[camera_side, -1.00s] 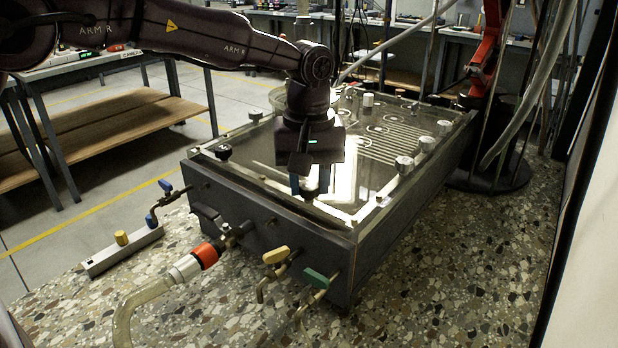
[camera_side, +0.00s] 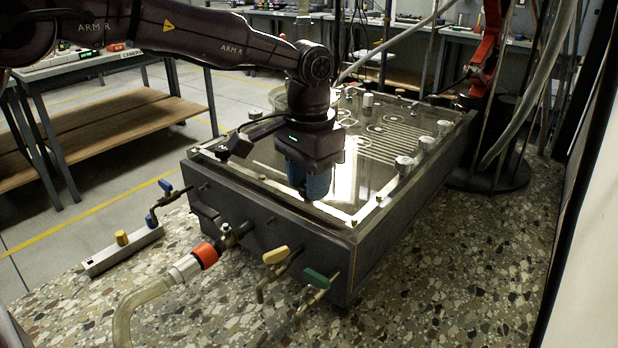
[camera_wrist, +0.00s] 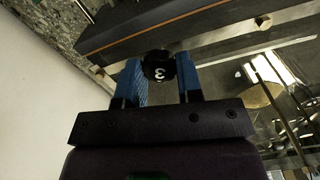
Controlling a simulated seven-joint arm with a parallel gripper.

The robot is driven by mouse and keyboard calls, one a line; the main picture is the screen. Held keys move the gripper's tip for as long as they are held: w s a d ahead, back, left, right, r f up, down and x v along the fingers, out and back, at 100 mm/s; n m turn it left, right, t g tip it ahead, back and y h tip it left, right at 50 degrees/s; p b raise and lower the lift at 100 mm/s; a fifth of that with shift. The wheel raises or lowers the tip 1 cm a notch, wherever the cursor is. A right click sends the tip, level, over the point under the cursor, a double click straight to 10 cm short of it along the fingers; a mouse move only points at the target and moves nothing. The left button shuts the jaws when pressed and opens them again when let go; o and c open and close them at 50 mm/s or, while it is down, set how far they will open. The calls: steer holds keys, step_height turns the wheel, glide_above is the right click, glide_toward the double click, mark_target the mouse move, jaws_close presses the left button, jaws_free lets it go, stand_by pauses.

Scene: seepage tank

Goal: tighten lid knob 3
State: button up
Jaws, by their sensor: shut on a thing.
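Lid knob 3 (camera_wrist: 160,68) is a black round knob with a white "3", seen in the wrist view between the blue fingers of my gripper (camera_wrist: 160,80). The fingers are shut on it from both sides. In the side view my gripper (camera_side: 308,188) points down at the front edge of the tank lid (camera_side: 262,160), and its fingers and wrist hide the knob. The lid is a clear pane with a pale frame on the dark tank (camera_side: 300,226).
Silver knobs (camera_side: 404,164) stand along the lid's right side. A yellow-handled valve (camera_side: 276,256), a green-handled valve (camera_side: 315,278) and a hose with an orange coupling (camera_side: 205,255) stick out of the tank's front.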

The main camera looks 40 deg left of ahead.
steer(key=m, duration=0.4)
steer(key=shift+r+m, duration=0.1)
steer(key=shift+m, duration=0.3)
stand_by(0.4)
steer(key=o, duration=0.9)
steer(key=shift+o, duration=0.2)
step_height(320, 180, up, 13)
